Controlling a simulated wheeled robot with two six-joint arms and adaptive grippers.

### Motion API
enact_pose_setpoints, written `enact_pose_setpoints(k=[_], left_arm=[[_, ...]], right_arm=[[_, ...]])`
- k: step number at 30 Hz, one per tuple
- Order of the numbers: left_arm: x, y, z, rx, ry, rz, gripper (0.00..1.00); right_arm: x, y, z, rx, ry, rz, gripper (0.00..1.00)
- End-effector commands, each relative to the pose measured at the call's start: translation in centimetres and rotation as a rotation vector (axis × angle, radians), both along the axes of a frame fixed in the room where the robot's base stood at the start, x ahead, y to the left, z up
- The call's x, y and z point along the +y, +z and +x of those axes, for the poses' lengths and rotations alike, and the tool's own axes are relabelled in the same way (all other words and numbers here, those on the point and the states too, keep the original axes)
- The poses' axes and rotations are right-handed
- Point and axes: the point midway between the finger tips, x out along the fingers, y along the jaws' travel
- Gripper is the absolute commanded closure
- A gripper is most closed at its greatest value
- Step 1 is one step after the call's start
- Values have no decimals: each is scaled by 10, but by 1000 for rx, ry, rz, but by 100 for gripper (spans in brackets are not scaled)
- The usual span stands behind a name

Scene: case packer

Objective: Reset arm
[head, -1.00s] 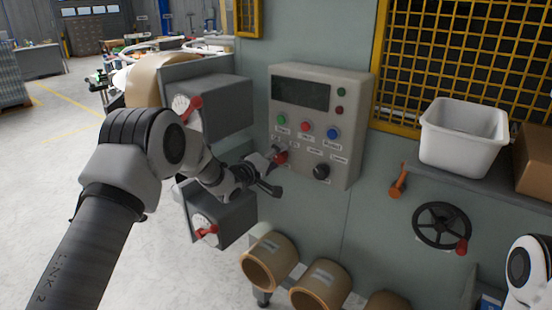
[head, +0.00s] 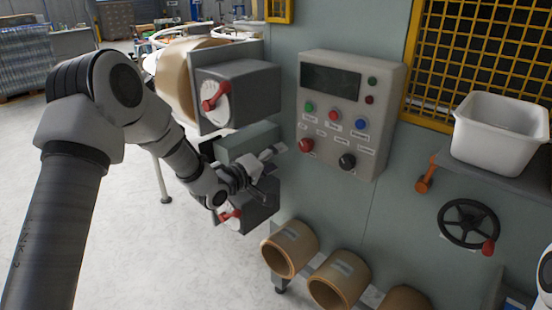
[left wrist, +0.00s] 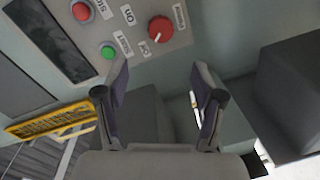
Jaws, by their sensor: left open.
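My left gripper (head: 267,171) is open and empty, left of and a little below the grey control panel (head: 326,125). Its two fingers (left wrist: 161,80) stand spread apart in the left wrist view. The panel's red knob (head: 306,146) is apart from the fingers and also shows beyond them in the left wrist view (left wrist: 160,29). The black knob (head: 347,161) sits to its right. Green (head: 309,107), red (head: 334,115) and blue (head: 361,124) buttons line up under the dark screen (head: 330,82). My right gripper is out of view.
Grey boxes with red-handled switches, one upper (head: 215,95) and one lower (head: 233,214), jut out near my left arm. Brown rolls (head: 290,248) stand below. A white bin (head: 500,135) and black handwheel (head: 468,223) are at the right. Open floor lies left.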

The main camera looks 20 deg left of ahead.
Motion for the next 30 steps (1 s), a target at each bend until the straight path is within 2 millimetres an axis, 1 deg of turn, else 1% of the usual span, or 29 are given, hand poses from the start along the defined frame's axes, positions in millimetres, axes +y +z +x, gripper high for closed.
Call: enact_pose_setpoints(k=[5,7,8,11,12,14,15,17,18,20,21,23,24,26,27,29,30], left_arm=[[0,-1,0,1,0,0,32],[0,-10,-1,14,-1,1,32],[-1,-18,-1,26,-1,1,32],[-13,-68,-10,102,-22,17,32],[-21,-96,-19,152,-36,23,32],[-33,-144,-39,247,-45,25,32],[-39,-176,-57,317,-45,28,32],[-48,-221,-87,426,-43,51,32],[-52,-250,-110,495,-43,79,32],[-57,-290,-148,600,-52,140,32],[-59,-314,-176,669,-61,189,32],[-61,-345,-221,774,-85,277,32],[-61,-363,-253,844,-111,344,32],[-58,-384,-304,949,-164,458,32],[-55,-393,-340,1018,-215,541,32],[-48,-397,-389,1108,-311,679,32],[-41,-392,-415,1152,-388,775,32]], right_arm=[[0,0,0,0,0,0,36],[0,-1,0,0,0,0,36],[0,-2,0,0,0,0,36],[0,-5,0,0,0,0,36],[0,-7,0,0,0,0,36],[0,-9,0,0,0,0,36],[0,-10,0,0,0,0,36],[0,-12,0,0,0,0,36],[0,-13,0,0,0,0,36],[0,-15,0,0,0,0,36],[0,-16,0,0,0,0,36],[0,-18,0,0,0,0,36],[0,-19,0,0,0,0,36],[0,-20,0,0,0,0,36],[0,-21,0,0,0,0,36],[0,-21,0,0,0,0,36],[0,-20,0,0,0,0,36]])
